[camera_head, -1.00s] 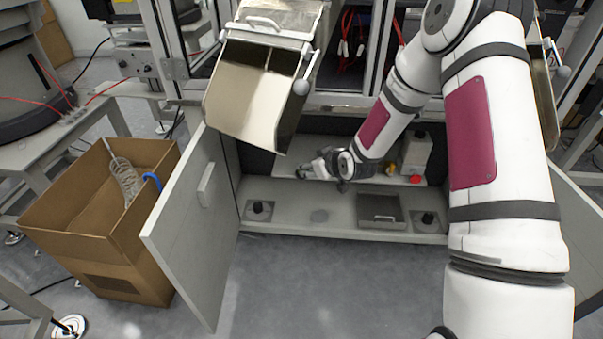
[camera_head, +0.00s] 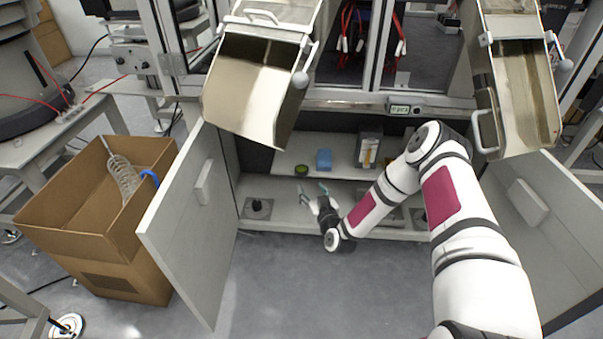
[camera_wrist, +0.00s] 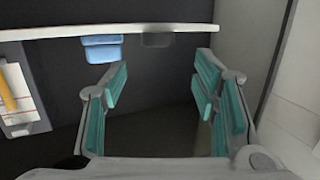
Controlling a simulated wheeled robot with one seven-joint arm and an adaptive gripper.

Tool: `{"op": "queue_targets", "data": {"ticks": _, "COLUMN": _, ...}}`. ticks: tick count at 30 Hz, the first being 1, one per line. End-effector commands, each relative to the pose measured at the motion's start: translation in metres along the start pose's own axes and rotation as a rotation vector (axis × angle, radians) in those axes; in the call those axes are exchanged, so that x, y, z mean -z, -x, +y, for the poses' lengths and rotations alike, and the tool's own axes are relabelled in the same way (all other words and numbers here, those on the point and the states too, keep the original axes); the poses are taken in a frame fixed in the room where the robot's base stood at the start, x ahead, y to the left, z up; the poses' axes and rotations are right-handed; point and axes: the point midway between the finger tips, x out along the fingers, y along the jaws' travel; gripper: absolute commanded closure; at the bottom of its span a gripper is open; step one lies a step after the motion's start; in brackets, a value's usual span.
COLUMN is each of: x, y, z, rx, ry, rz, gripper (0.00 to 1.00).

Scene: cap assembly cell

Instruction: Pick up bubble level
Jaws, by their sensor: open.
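A small round dark thing with a yellow-green top (camera_head: 301,169) sits at the left of the cabinet's inner shelf. It may be the bubble level; I cannot be sure. It seems to be the dark shape (camera_wrist: 157,40) at the shelf edge in the wrist view, which looks upside down. A blue block (camera_head: 324,159) stands right of it and shows in the wrist view (camera_wrist: 102,50). My gripper (camera_head: 313,189) is open with nothing between its teal fingers (camera_wrist: 160,85). It is in front of and below the shelf, apart from these things.
A pale box with yellow inside (camera_head: 368,148) stands farther right on the shelf (camera_head: 342,171). Open cabinet doors flank the opening, left (camera_head: 190,225) and right (camera_head: 520,215). Metal hoppers (camera_head: 250,95) hang above. A cardboard box (camera_head: 100,255) stands at left.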

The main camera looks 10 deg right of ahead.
Motion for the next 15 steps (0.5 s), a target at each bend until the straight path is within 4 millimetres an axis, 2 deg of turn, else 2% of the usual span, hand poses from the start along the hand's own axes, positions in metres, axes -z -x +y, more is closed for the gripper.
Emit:
{"op": "queue_targets", "data": {"ticks": 1, "x": -0.002, "y": -0.011, "z": 0.0, "rx": -0.001, "ry": 0.001, "rz": 0.004, "gripper": 0.46}}
{"op": "queue_targets", "data": {"ticks": 6, "x": -0.002, "y": -0.04, "z": -0.001, "rx": 0.001, "ry": 0.001, "rz": 0.001, "gripper": 0.46}}
{"op": "queue_targets", "data": {"ticks": 15, "x": -0.001, "y": -0.062, "z": 0.0, "rx": 0.001, "ry": 0.0, "rz": 0.0, "gripper": 0.46}}
